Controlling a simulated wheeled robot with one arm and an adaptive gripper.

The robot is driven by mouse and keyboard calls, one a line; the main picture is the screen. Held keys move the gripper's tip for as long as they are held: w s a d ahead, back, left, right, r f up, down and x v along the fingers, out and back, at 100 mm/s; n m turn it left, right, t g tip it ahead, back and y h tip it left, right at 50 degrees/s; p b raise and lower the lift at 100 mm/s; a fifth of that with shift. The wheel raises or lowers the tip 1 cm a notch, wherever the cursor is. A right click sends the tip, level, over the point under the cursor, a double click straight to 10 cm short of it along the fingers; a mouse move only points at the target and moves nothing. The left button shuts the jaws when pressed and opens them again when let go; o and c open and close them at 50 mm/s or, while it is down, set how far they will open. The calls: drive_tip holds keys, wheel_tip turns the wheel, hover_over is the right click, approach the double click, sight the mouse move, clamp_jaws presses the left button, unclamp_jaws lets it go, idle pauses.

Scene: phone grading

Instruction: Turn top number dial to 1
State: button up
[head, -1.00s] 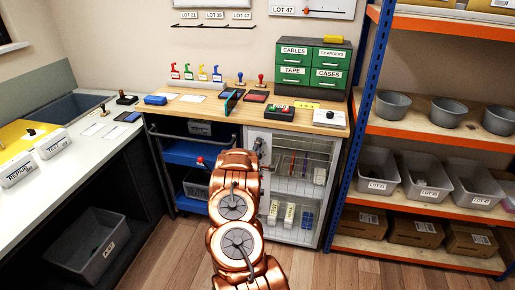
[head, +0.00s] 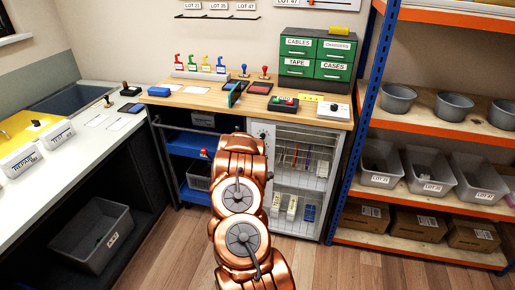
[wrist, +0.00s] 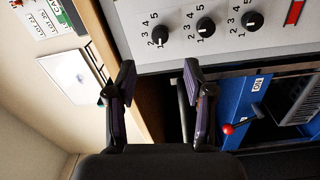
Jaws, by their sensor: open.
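Three black number dials sit in a row on a light grey panel (wrist: 180,55) in the wrist view. The dial nearest the wooden worktop edge is the top one (wrist: 160,34), with the middle dial (wrist: 205,27) and the bottom dial (wrist: 253,20) to its right. Printed numbers surround each; I cannot read their pointers surely. My gripper (wrist: 158,80) is open and empty, its fingers apart and just below the top dial in the picture, not clasping it. In the head view my arm hides the gripper and most of the panel on the wire-doored cabinet (head: 328,190).
The wooden worktop (head: 230,105) juts above the panel and shows close to my left finger in the wrist view. A blue cart (wrist: 230,100) with a red-knobbed lever (wrist: 228,129) is close on the right. Shelving (head: 430,125) stands right of the cabinet; floor between is clear.

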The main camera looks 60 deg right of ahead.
drive_tip(key=shift+v, duration=1.25)
